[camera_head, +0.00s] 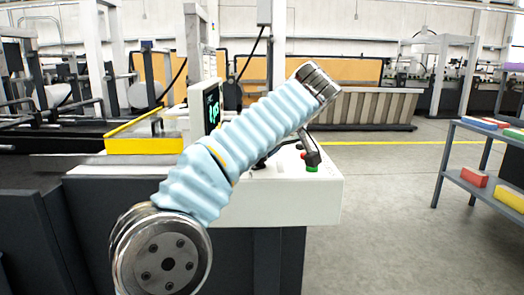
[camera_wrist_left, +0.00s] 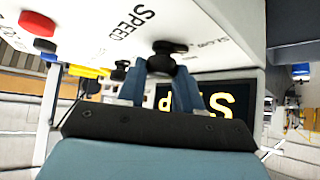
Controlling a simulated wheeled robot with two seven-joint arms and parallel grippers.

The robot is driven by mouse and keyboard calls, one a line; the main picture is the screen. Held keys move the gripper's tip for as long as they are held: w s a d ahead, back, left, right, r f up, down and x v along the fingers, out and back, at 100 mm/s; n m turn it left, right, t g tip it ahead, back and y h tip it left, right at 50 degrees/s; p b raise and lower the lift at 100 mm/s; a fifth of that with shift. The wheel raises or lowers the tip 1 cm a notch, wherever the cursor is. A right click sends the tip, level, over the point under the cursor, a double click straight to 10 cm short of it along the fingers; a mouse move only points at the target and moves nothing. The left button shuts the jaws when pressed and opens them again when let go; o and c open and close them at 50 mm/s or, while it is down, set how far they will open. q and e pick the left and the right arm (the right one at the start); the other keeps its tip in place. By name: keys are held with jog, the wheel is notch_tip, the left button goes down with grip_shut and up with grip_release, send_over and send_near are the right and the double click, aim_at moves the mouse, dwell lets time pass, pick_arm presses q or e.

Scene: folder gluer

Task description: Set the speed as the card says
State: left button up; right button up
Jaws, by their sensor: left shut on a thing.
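My left gripper (camera_wrist_left: 160,70) shows in the left wrist view with its two blue fingers closed around a black knob (camera_wrist_left: 171,47) on the white console. The printed word SPEED (camera_wrist_left: 132,23) is beside the knob. In the head view my arm, in a light blue sleeve, crosses in front of the console (camera_head: 320,193) and hides much of its top, and the hold on the knob is not clear there. A dark screen (camera_head: 212,106) shows green characters. In the left wrist view a dark display (camera_wrist_left: 243,101) shows large yellow characters, upside down and partly covered by a finger. I cannot make out a card. My right gripper is out of view.
A red button (camera_wrist_left: 37,23) is on the console, and a green button (camera_head: 312,169) is near its right edge. A grey shelf (camera_head: 482,191) with coloured boxes stands at the right. The floor between console and shelf is clear.

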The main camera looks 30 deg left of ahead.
pick_arm(q)
jog(key=shift+w+n+g+y, duration=0.15)
jog(key=shift+n+g+y, duration=0.15)
jog(key=shift+n+g, duration=0.7)
jog(key=shift+n, duration=0.4)
jog(key=o, duration=1)
jog(key=shift+o, duration=0.2)
jog(key=shift+r, duration=0.1)
